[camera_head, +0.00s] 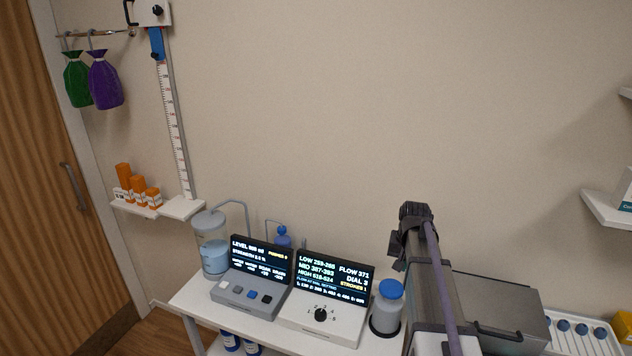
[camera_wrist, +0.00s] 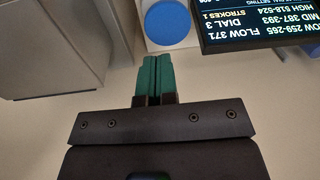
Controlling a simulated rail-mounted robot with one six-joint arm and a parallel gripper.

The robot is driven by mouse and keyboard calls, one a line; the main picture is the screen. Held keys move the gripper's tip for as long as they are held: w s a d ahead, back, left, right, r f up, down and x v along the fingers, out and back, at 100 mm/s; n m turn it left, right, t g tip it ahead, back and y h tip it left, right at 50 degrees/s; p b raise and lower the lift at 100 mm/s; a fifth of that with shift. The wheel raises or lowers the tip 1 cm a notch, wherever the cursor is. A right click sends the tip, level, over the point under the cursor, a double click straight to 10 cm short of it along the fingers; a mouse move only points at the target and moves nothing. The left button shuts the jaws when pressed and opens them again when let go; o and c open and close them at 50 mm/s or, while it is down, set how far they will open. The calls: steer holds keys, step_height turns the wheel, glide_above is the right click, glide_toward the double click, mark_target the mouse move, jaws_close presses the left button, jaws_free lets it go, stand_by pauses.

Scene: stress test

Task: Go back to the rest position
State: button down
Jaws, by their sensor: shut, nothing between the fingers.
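My gripper (camera_wrist: 158,78) shows in the wrist view with its two green fingers pressed together and nothing between them. The blue cap of a bottle (camera_wrist: 167,22) is just beyond the fingertips there, apart from them as far as I can tell. In the head view my arm stands at the right of the white table, beside the blue-capped bottle (camera_head: 387,307); the fingers are hidden there.
The flow panel (camera_head: 321,296) and level panel (camera_head: 252,277) stand on the white table (camera_head: 195,297). A clear jar (camera_head: 212,245) is behind them. A grey box (camera_head: 500,310) and a rack (camera_head: 580,338) are at right. Wall shelves (camera_head: 605,210) jut out farther right.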

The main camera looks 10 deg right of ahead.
steer(key=s+a+f+n+b, duration=0.2)
steer(key=s+a+f+b, duration=0.1)
steer(key=s+a, duration=0.6)
steer(key=s+a+f+n+g+b, duration=0.1)
steer(key=s+a+f+n+b, duration=0.2)
steer(key=s+a, duration=0.7)
steer(key=shift+a+f+n+b, duration=0.3)
steer(key=shift+a+f+b, duration=0.2)
steer(key=shift+a, duration=0.7)
